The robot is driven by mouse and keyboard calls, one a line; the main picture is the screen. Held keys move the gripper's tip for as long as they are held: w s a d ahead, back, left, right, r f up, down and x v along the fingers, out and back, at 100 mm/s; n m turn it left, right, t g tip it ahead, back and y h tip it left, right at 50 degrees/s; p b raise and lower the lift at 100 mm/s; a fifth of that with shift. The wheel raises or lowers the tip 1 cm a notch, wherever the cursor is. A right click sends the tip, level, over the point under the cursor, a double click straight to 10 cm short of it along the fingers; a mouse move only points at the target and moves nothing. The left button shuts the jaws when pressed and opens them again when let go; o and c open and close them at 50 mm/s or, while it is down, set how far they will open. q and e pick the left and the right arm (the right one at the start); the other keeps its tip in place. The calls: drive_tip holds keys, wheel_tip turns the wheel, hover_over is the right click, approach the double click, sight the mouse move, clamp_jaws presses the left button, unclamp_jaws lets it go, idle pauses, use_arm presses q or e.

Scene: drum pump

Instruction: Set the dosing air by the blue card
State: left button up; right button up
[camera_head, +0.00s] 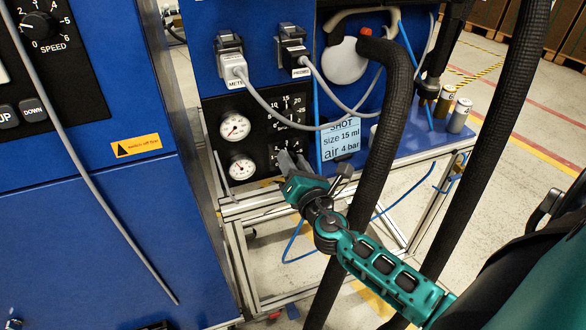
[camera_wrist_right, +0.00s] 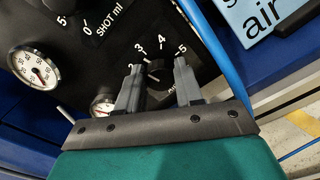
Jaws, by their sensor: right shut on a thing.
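The blue card (camera_head: 340,160) beside the dark control panel reads SHOT, size 15 ml, air 4 bar. Part of it shows at the top right of the right wrist view (camera_wrist_right: 262,22). My right gripper (camera_head: 291,163) is at the panel's lower dial. In the right wrist view its two fingers (camera_wrist_right: 158,72) stand on either side of the dark air knob (camera_wrist_right: 157,77), shut on it. Scale figures 3, 4 and 5 show around the knob; the fingers hide part of the scale, and I cannot read the knob's setting. My left gripper is not in view.
Above is the SHOT ml dial (camera_head: 286,113). Two white gauges, upper (camera_head: 235,127) and lower (camera_head: 242,168), sit left of the dials. Grey cables and a blue hose (camera_wrist_right: 212,45) pass close to the gripper. Thick black hoses (camera_head: 385,150) hang in front of the bench.

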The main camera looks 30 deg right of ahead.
drive_tip(key=shift+f+m+b, duration=0.15)
drive_tip(key=shift+m+b, duration=0.35)
drive_tip(key=shift+m, duration=0.4)
drive_tip(key=shift+m+b, duration=0.45)
drive_tip(key=shift+m, duration=0.55)
drive_tip(key=shift+m+b, duration=0.35)
drive_tip(key=shift+m, duration=1.35)
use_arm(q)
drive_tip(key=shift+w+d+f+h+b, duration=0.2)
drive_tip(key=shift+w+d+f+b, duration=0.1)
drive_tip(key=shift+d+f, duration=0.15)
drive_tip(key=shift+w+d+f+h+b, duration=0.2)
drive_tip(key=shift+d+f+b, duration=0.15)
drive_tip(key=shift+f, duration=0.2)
use_arm(e)
drive_tip(key=shift+d+m, duration=0.1)
drive_tip(key=shift+m, duration=1.8)
drive_tip(key=o, duration=1)
